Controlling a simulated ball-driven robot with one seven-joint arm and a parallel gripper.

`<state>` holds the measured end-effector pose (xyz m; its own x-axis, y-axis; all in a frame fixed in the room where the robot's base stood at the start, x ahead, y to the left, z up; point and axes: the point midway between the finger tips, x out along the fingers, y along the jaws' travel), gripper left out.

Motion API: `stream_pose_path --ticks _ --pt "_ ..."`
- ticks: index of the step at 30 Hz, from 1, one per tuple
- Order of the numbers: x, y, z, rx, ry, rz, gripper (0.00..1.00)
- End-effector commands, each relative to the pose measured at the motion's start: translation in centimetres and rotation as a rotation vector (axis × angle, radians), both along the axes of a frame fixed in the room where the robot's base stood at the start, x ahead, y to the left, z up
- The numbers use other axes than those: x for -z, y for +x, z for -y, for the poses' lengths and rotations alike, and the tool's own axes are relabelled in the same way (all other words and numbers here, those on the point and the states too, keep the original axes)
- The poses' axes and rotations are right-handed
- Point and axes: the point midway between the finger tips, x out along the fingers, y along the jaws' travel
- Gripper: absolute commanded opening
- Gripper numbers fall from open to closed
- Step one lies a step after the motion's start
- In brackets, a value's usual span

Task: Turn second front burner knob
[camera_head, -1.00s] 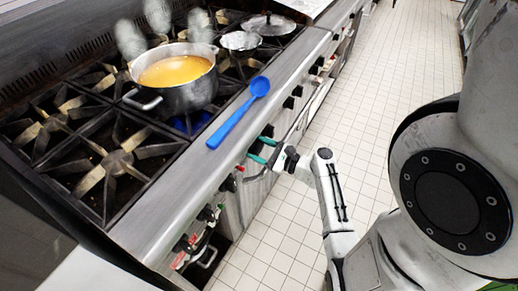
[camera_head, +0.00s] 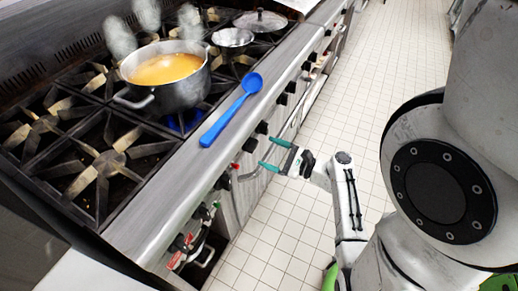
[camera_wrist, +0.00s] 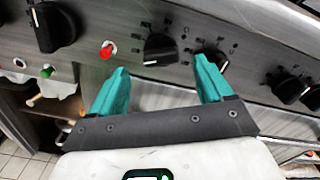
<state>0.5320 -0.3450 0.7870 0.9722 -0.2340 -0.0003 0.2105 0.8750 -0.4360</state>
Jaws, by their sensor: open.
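My gripper (camera_head: 267,152) is in front of the stove's front panel, its two teal fingers apart and empty. In the wrist view my gripper (camera_wrist: 160,65) points at the panel, with a black burner knob (camera_wrist: 160,49) showing between the fingertips. That knob's white mark is at its lower left. Another black knob (camera_wrist: 218,57) is partly hidden behind the right finger. Contact with either knob cannot be seen. More black knobs (camera_head: 284,98) run along the panel in the head view. I cannot tell for certain which is the second front one.
A pot of orange soup (camera_head: 172,82) stands on the stove over a blue flame. A blue spoon (camera_head: 230,112) lies on the front ledge. A red indicator (camera_wrist: 107,50) and a large knob (camera_wrist: 52,26) are left of the fingers. The tiled floor (camera_head: 345,110) is clear.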

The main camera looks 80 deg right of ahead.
Motion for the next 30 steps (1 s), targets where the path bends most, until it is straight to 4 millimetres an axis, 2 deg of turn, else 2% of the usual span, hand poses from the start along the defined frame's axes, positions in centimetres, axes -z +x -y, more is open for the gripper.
stream_pose_path --ticks 3,9,30 --pt "0.1 -2.0 -0.4 0.002 -0.001 -0.002 0.80" --pt "0.0 -3.7 -0.9 0.000 -0.001 0.000 0.80" --pt "0.0 -4.0 -0.9 0.000 -0.001 0.000 0.80"
